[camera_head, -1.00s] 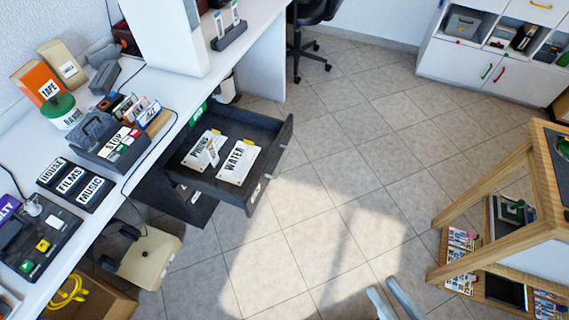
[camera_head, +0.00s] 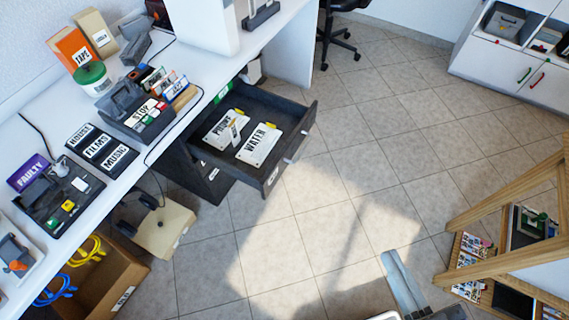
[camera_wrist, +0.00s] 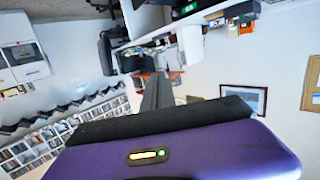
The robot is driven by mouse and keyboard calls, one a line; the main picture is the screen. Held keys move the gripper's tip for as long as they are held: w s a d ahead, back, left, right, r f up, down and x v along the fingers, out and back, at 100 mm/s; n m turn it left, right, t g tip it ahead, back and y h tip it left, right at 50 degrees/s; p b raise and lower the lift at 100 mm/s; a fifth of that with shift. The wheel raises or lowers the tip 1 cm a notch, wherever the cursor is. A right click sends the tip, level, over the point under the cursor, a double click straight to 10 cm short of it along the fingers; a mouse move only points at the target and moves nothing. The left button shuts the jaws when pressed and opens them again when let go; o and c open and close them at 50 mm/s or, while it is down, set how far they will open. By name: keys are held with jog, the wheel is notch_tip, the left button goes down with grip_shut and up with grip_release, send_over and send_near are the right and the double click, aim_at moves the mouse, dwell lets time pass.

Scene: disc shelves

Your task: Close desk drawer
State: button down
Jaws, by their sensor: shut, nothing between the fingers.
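The desk drawer (camera_head: 297,143) is dark grey and pulled out from under the white desk (camera_head: 205,83), over the tiled floor. Its front faces right and has a small pale handle. In the wrist view, my gripper (camera_wrist: 158,92) shows as dark fingers pointing away beyond a purple body. They are together, with nothing between them. A grey-blue part of mine is at the bottom of the head view, apart from the drawer. I cannot make out the drawer in the wrist view.
Below the desk are a beige box (camera_head: 163,228) and a cardboard box of cables (camera_head: 115,283). A wooden stand (camera_head: 500,262) is at right. An office chair (camera_head: 338,38) is at the back. The floor right of the drawer is clear.

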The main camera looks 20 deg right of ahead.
jog(key=w+d+f+m+g, duration=0.15)
jog(key=w+f, duration=0.35)
jog(key=w, duration=0.5)
jog(key=w+d+f+m+g+y+p, duration=0.1)
jog(key=w+d+f+m, duration=0.2)
jog(key=w+f, duration=0.55)
jog(key=w+d+f+m+g, duration=0.1)
jog(key=w+d+f+m, duration=0.15)
jog(key=w, duration=1.05)
jog(key=m+g+y, duration=0.2)
jog(key=g+y, duration=0.4)
send_near(272, 174)
jog(key=s+d+f+x, duration=0.1)
jog(key=x, duration=0.4)
jog(key=shift+w+a+r+b, duration=0.1)
jog(key=shift+w+a+b, duration=0.25)
jog(key=shift+w+a, duration=0.35)
